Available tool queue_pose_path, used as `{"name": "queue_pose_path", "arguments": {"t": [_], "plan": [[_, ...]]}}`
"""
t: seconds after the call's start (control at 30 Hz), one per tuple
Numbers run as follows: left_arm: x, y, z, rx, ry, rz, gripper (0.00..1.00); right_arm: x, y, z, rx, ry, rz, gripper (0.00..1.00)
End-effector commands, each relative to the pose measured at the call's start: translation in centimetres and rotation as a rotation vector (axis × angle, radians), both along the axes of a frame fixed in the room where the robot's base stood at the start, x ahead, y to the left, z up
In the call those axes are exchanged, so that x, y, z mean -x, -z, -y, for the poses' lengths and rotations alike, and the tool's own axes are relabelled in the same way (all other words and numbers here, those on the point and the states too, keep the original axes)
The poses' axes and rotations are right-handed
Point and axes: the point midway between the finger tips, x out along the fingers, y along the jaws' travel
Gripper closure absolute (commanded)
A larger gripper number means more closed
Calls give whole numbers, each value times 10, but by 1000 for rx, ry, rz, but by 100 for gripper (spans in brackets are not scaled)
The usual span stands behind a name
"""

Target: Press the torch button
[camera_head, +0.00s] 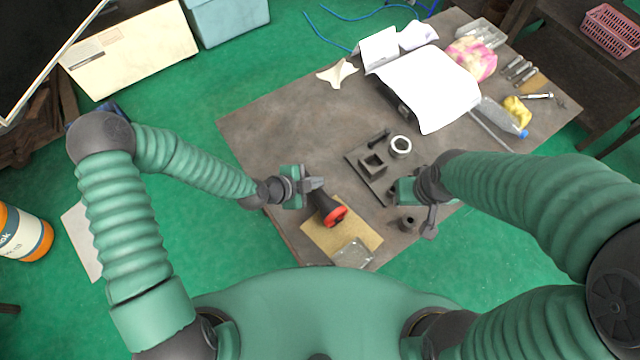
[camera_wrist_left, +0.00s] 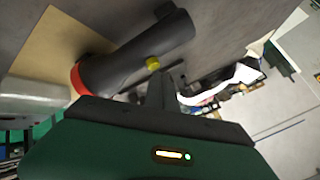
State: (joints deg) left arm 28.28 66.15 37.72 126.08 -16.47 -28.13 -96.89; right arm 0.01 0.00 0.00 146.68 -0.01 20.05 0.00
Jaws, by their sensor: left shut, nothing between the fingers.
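The torch (camera_head: 325,207) is black with a red head and lies on a tan board near the table's front edge. In the left wrist view the torch body (camera_wrist_left: 140,55) lies across the top, with its red ring at the left. A yellow button (camera_wrist_left: 153,63) shows on its side. My left gripper (camera_head: 314,184) is shut and empty, beside the torch's rear end. In the wrist view its fingers (camera_wrist_left: 160,88) point at the torch just below the button; whether they touch it I cannot tell. My right gripper (camera_head: 430,222) hangs near the right table edge, its jaws unclear.
A small black cylinder (camera_head: 407,224) and a clear box (camera_head: 353,253) are near the front edge. The table's left part (camera_head: 265,125) is clear.

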Motion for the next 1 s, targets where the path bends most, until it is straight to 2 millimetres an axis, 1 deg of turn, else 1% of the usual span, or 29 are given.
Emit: {"name": "queue_pose_path", "arguments": {"t": [0.03, 0.07, 0.37, 0.63, 0.9, 1.0], "plan": [[0, 4, -1, -1, -1, 0, 100, 0, 5, 0, 0, 0, 0, 64], [0, 5, -2, -1, 0, 0, 100, 0, 5, 0, 0, 0, 0, 64], [0, 4, -2, -1, 0, -1, 100, 0, 4, 0, 0, 0, 0, 64], [1, -6, 5, -2, 1, 1, 100, 0, -1, 0, 0, 0, 0, 64], [1, -6, 6, 0, -1, -1, 100, 0, -1, 0, 0, 0, 0, 64], [1, -14, 6, -1, -1, 0, 100, 0, -7, 0, 0, 0, 0, 64]]}}
